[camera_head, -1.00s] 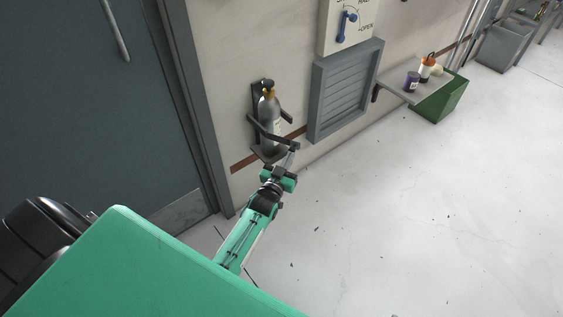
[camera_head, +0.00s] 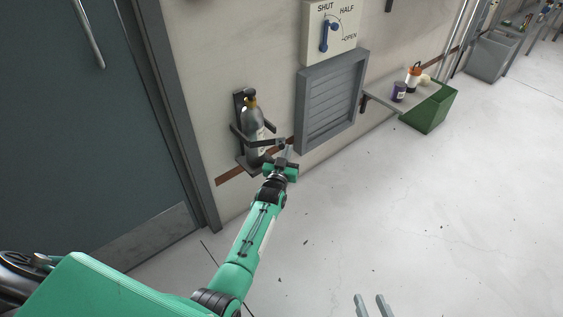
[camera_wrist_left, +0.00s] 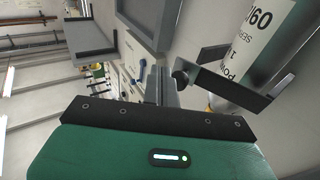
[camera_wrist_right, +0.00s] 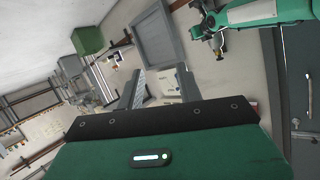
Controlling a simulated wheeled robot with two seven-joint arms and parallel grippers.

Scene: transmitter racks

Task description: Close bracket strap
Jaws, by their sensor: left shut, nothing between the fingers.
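A grey gas bottle (camera_head: 252,122) with a yellow-and-black top stands upright in a dark wall bracket (camera_head: 240,105). The dark bracket strap (camera_head: 262,142) reaches across the bottle's front, with its free end sticking out to the right. A gap shows between strap and the bracket's right arm (camera_head: 270,128). The left wrist view shows the strap (camera_wrist_left: 235,86) across the labelled bottle (camera_wrist_left: 262,45). My left gripper (camera_head: 287,152) is shut and empty, with its fingers (camera_wrist_left: 160,85) beside the strap's free end; contact is unclear. My right gripper (camera_head: 372,303) is open and empty, away from the bracket.
A grey louvred panel (camera_head: 332,103) is on the wall right of the bottle, below a lever plate (camera_head: 345,30). A shelf (camera_head: 405,97) holds small containers near a green bin (camera_head: 431,110). A door (camera_head: 95,120) is at left.

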